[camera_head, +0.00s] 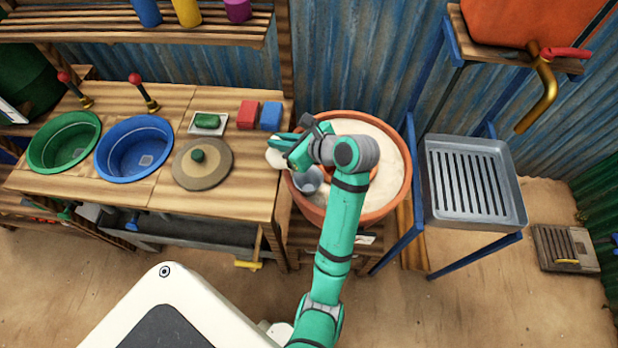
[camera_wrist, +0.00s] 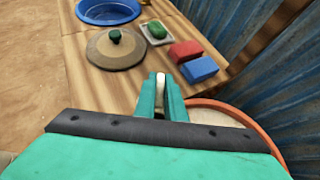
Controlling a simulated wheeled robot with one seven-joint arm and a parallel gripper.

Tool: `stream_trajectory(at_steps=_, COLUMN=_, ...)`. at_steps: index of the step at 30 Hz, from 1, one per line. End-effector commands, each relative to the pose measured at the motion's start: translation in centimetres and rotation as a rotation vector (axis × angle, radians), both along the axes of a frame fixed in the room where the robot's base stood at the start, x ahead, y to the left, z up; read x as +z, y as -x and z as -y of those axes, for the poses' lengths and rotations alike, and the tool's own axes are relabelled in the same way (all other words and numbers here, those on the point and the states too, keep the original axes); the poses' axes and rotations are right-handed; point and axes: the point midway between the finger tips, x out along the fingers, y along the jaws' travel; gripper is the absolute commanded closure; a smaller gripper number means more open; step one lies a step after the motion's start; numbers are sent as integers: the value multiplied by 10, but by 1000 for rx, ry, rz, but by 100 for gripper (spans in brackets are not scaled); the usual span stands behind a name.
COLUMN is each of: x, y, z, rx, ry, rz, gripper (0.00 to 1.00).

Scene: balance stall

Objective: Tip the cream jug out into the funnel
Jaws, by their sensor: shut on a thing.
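My gripper (camera_head: 284,146) is over the left rim of the large terracotta pot, beside the wooden bench. In the wrist view its two green fingers (camera_wrist: 161,88) are shut on a narrow cream-coloured part, which looks like the cream jug (camera_wrist: 160,80). In the head view the cream jug (camera_head: 275,157) shows as a pale patch at the fingertips; the gripper hides much of it, and I cannot tell its tilt. A grey-blue round thing (camera_head: 308,181), perhaps the funnel, shows just below the gripper inside the pot's left side. My arm covers part of that area.
The terracotta pot (camera_head: 397,200) holds pale sand. The bench holds a round lid (camera_head: 215,172), a red block (camera_head: 247,114), a blue block (camera_head: 270,116), green soap on a dish (camera_head: 207,121), and blue (camera_head: 133,150) and green (camera_head: 64,142) basins. A metal tray (camera_head: 474,184) stands right.

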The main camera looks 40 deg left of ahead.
Motion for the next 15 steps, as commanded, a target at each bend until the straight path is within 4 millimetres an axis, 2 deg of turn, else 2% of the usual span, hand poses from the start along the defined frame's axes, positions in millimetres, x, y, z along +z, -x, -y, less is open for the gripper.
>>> stream_trajectory(at_steps=15, x=9, y=6, z=2, rx=19, ry=-137, rz=0, gripper=100)
